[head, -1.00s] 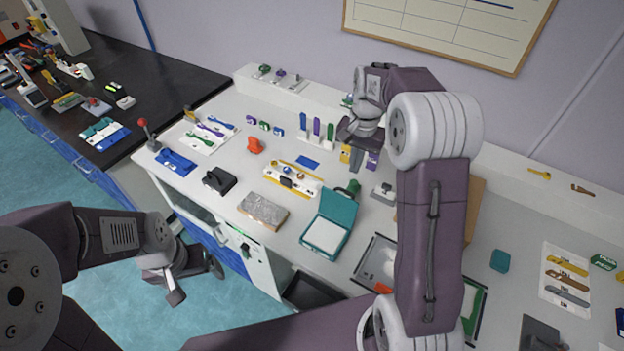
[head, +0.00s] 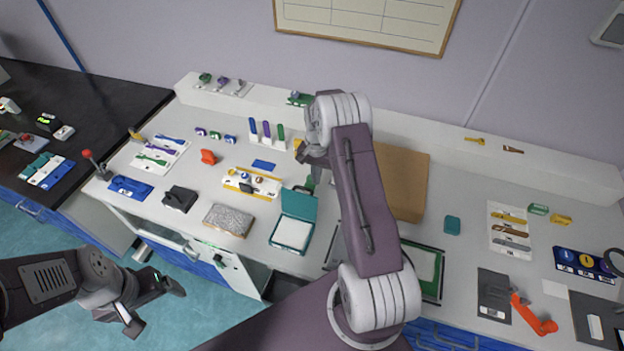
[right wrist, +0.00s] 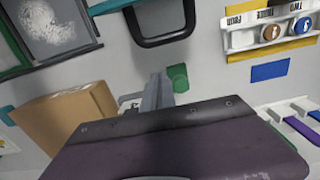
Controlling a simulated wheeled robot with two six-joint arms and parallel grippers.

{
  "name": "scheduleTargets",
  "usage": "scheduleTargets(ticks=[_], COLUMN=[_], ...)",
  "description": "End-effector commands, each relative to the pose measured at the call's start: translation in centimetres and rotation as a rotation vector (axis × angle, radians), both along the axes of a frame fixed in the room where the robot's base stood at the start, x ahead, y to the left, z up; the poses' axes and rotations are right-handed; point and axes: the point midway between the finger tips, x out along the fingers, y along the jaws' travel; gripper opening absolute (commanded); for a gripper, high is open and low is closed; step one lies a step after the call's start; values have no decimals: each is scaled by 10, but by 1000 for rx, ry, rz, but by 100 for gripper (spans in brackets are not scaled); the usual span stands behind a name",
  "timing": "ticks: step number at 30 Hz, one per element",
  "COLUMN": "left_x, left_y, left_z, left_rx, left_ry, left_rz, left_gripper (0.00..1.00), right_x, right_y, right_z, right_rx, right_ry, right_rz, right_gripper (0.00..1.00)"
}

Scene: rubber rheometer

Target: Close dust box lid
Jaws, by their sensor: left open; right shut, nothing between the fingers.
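A teal box (head: 290,237) with a hinged lid (head: 299,203) stands near the front edge of the white counter. Its lid is raised at the back and a pale pad shows inside; I read no label on it. My right gripper (right wrist: 154,88) is shut and empty, above the counter behind the box. My left gripper (head: 158,308) is open and empty, low in front of the counter, away from the box.
A grey speckled block (head: 229,220) lies left of the box. A cardboard box (head: 403,180) stands at right behind my right arm. A cabinet door (head: 237,268) hangs open below the counter. A white holder (head: 252,183) with round pieces is behind the block.

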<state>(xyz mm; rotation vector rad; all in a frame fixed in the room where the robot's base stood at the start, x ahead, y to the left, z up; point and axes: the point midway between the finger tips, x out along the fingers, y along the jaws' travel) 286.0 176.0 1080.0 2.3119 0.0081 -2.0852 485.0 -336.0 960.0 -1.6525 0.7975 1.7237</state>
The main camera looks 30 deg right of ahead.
Motion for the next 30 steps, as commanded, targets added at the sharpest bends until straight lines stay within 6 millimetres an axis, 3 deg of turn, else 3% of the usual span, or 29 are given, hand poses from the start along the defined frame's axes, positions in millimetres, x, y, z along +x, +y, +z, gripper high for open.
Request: scheduleTargets(ticks=[1,9,30], left_x=[0,0,0], left_y=[0,0,0], left_z=[11,20,11], left_rx=[0,0,0], left_ry=[0,0,0], left_rz=[0,0,0], left_gripper=[86,86,86], right_x=[-6,-20,-21], right_y=[9,27,27], right_z=[13,19,22], right_rx=[1,-1,-48], right_ry=[1,-2,-41], right_rz=[4,2,3], right_gripper=[0,0,0])
